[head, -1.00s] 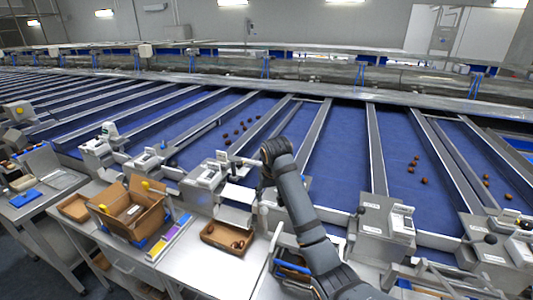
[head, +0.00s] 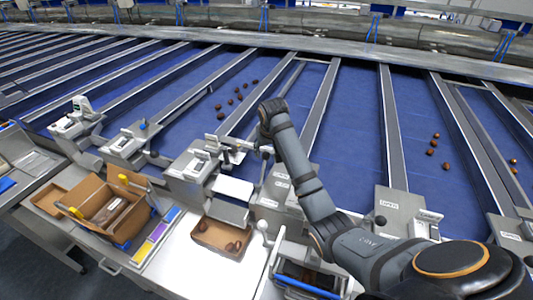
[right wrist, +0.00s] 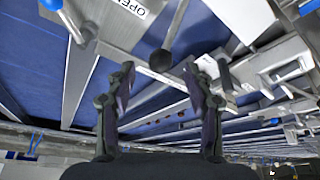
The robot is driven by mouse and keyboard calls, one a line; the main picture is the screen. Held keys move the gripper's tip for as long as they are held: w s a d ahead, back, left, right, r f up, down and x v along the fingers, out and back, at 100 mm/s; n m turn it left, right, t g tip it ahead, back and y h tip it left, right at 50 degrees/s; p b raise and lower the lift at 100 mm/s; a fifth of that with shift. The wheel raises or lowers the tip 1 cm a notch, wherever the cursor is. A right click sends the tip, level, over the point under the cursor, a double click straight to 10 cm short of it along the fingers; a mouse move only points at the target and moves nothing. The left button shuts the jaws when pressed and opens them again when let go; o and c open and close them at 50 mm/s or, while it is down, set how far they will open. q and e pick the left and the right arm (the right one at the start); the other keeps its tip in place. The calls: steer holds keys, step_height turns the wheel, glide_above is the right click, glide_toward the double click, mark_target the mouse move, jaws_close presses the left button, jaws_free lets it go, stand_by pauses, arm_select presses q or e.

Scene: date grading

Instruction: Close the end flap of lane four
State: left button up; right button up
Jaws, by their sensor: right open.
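My right gripper (right wrist: 160,72) is open and empty in the right wrist view, its two dark fingers apart. A lever with a black round knob (right wrist: 160,60) shows between and just beyond the fingertips; I cannot tell whether they touch it. A label reading OPEN (right wrist: 134,6) is near it. In the head view my right arm reaches over the lane-end boxes, and its gripper is mostly hidden. A box with an OPEN label (head: 281,176) is beside the arm. A pale flap-like plate (head: 233,187) is left of it. No lane number is readable. My left gripper is out of view.
Blue lanes with metal dividers run away behind the boxes. Brown dates (head: 232,101) lie on one lane, and more (head: 434,145) further right. A brown tray (head: 220,238) with dates and an open cardboard box (head: 105,205) stand in front.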

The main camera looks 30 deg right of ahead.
mark_target(266, 154)
steer(key=x, duration=0.2)
steer(key=p+x, duration=0.1)
steer(key=x, duration=0.2)
steer(key=shift+w, duration=0.35)
steer(key=shift+f, duration=0.45)
steer(key=shift+c, duration=0.2)
steer(key=c, duration=0.5)
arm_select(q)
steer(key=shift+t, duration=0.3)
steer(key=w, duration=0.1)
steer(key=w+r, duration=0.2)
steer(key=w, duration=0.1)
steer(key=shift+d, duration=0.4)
arm_select(e)
jaws_close()
